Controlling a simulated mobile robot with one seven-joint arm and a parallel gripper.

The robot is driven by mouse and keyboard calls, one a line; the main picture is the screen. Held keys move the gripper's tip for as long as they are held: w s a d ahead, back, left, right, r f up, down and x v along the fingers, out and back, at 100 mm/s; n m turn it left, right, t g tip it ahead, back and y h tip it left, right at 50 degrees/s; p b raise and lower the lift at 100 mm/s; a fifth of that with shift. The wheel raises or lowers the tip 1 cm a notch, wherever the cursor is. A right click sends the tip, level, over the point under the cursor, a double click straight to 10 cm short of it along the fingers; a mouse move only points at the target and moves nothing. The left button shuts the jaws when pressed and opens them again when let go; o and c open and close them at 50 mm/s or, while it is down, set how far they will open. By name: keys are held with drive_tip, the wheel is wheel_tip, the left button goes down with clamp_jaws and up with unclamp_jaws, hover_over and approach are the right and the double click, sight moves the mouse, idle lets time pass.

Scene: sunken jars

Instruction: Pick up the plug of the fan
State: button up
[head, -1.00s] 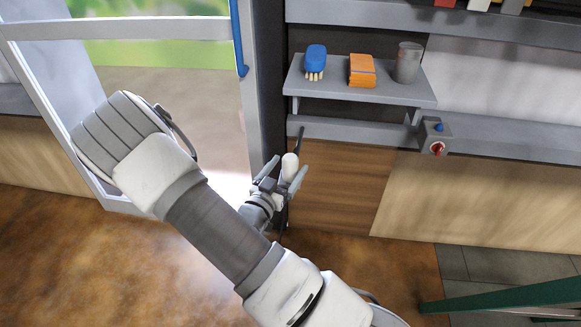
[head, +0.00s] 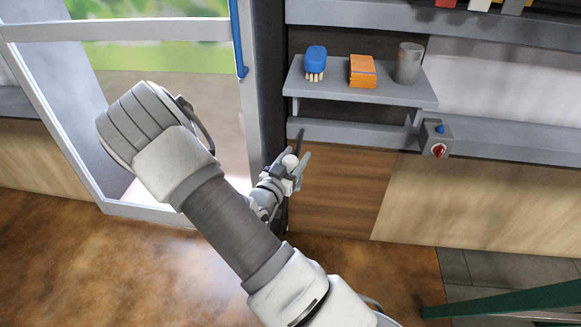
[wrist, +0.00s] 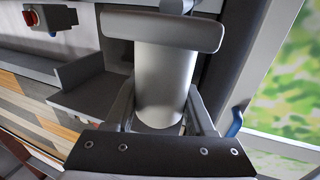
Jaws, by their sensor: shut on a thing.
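My gripper (head: 290,170) is in front of the dark post beside the door frame and is shut on a pale cylindrical piece (head: 289,160). In the wrist view this piece (wrist: 165,85) is a smooth grey cylinder with a flat bar across its far end, and the fingers stand on both sides of it. It may be the fan's plug, but I cannot tell for certain. A thin dark strip (head: 299,143) shows just beyond it; I cannot tell whether they join. I cannot make out the fan or a cord in either view.
A grey shelf (head: 360,92) holds a blue brush (head: 315,60), an orange block (head: 362,71) and a grey canister (head: 409,63). A box with a red knob (head: 436,140) sits below right. The glazed door frame (head: 247,90) is close on the left.

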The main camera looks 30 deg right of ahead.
clamp_jaws()
